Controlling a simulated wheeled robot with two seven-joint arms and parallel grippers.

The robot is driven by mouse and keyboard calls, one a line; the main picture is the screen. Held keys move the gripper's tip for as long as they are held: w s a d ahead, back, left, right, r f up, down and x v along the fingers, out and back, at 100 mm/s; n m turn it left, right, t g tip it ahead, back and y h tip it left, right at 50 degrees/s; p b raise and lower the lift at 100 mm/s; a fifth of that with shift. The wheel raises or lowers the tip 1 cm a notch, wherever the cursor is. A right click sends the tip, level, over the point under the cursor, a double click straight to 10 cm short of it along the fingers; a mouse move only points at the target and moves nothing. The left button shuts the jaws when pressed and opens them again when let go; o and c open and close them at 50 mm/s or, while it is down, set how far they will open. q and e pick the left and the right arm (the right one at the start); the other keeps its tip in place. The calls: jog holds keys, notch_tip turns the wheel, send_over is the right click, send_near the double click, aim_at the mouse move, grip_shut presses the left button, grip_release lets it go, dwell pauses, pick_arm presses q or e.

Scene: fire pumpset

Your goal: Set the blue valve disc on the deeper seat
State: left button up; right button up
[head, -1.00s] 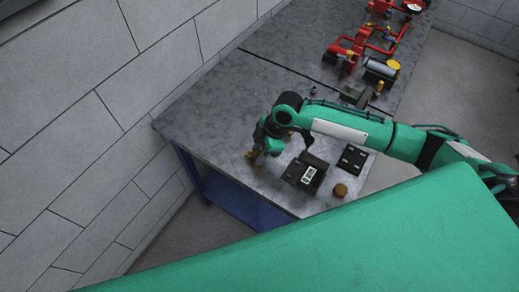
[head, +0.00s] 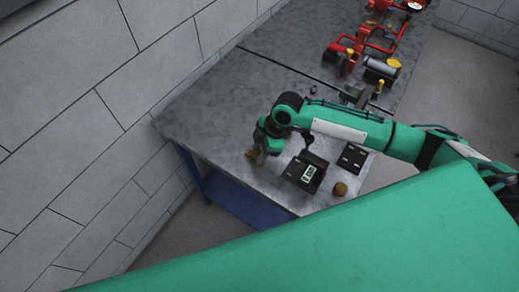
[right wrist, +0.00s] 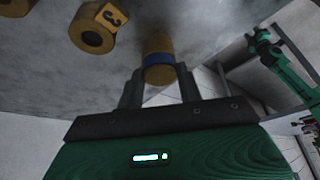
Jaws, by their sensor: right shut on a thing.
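My right gripper (right wrist: 158,88) is shut on a brass-coloured cylinder with a blue band (right wrist: 159,73), which looks like the blue valve disc. The band lies between the two fingertips in the right wrist view. In the head view my right gripper (head: 262,147) is low over the left part of the near table, with brass-coloured material (head: 254,157) at its tip. A brass ring piece with a dark hole (right wrist: 92,38) and a yellow tag marked 3 is apart from the held piece. I cannot tell seat depths. My left gripper is not in view.
A black box with a display (head: 305,172), a black plate (head: 352,158) and a round brass piece (head: 340,188) are on the grey table (head: 200,110). Red pipework (head: 345,52) stands farther back. Another brass piece (right wrist: 14,6) is cut off by the wrist view's edge. The table's left part is clear.

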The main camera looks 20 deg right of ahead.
dwell(0.3)
jog(key=o, duration=1.2)
jog(key=shift+r, duration=0.1)
jog(key=shift+b+v, duration=1.6)
jog(key=shift+v, duration=5.25)
